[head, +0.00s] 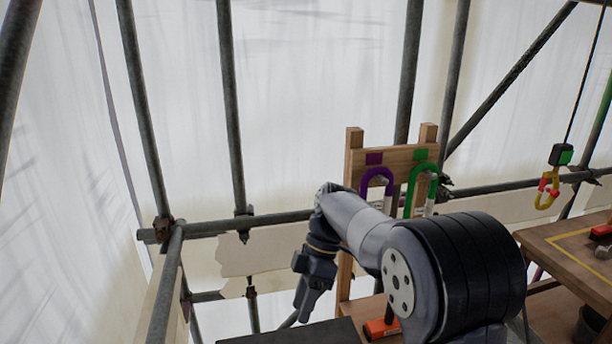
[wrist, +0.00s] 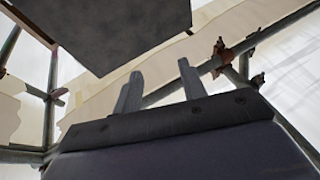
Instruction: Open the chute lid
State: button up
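A dark flat panel (head: 290,334), which looks like the chute lid, shows only in part at the bottom edge of the head view. A dark grey plate (wrist: 115,30), probably the same panel, fills the upper left of the wrist view. I cannot tell whether it is raised or closed. My gripper (head: 303,308) points downward just above and beside the panel's back edge in the head view. In the wrist view my gripper (wrist: 160,84) has its two fingers apart with nothing between them. The fingers look clear of the plate. The chute opening and any handle are not visible.
A wooden rack (head: 396,158) holds a purple hook (head: 377,180) and a green hook (head: 420,182) behind my arm. An orange tool (head: 381,328) lies below it. A wooden workbench (head: 570,245) stands right. Scaffold tubes (head: 232,110) and white sheeting close the back.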

jog(key=w+a+r, duration=0.2)
jog(key=w+r, duration=0.2)
jog(key=w, duration=0.6)
jog(key=shift+a, duration=0.2)
dwell(0.6)
jog(key=shift+d, duration=0.1)
